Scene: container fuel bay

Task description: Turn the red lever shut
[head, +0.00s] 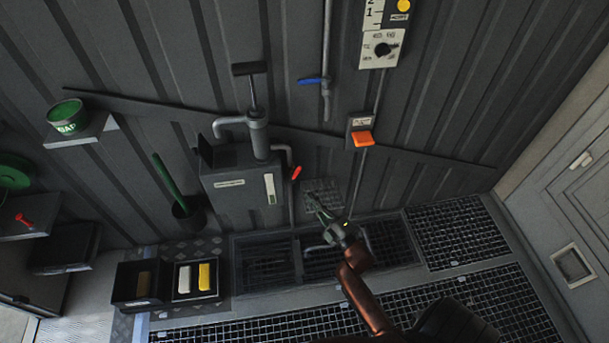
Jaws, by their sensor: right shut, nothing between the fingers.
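The red lever (296,172) is small and sits on the thin pipe just right of the grey pump tank (235,182). It is tilted, its upper end leaning right. My right gripper (312,198) is shut and empty. In the picture its fingertips are below and a little right of the red lever, with a visible gap between them. My right arm comes up from the bottom edge. My left gripper is not in view.
A blue lever (311,81) is on a wall pipe above. An orange switch (363,138) is to the right. A green handle (164,182) stands in a dark pot at left. Trays with bars (195,281) lie at lower left. Floor grating (455,235) is clear at right.

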